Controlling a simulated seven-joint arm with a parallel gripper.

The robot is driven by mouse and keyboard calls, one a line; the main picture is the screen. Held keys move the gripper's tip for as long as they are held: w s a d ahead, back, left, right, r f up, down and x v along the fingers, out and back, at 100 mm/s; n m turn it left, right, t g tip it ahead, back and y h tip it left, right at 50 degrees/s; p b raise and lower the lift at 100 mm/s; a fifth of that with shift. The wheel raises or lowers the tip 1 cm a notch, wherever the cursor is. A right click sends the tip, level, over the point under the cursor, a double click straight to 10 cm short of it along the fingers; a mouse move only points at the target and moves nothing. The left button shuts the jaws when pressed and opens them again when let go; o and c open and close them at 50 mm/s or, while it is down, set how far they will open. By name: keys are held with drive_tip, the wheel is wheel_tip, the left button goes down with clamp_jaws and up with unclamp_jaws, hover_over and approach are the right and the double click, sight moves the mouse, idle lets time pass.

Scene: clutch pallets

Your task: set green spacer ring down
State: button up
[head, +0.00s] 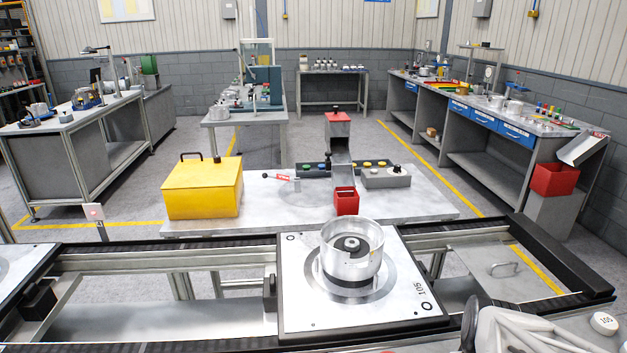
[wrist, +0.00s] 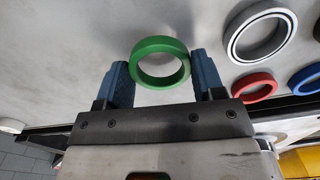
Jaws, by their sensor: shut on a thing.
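The green spacer ring (wrist: 161,83) is in the wrist view, between the two blue fingers of my gripper (wrist: 160,61). The gripper is shut on it, one finger at each side of its outer rim. The ring's round opening faces the camera at a slant, and a pale grey surface shows behind it. Whether the ring touches that surface cannot be told. The head view shows neither the gripper's fingers nor the green ring; only part of my arm shows at its lower right.
In the wrist view, a silver-white ring (wrist: 235,48), a red ring (wrist: 254,96) and a blue ring (wrist: 299,83) lie to the right of the green one. In the head view, a pallet (head: 300,312) carries a metal clutch housing (head: 366,272), with a yellow box (head: 203,190) beyond.

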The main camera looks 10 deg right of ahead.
drive_tip(key=shift+f, duration=0.6)
drive_tip(key=shift+f, duration=0.15)
drive_tip(key=o, duration=0.9)
wheel_tip(320, 180, up, 12)
drive_tip(key=shift+a+r, duration=0.1)
drive_tip(key=shift+r, duration=0.1)
idle(0.6)
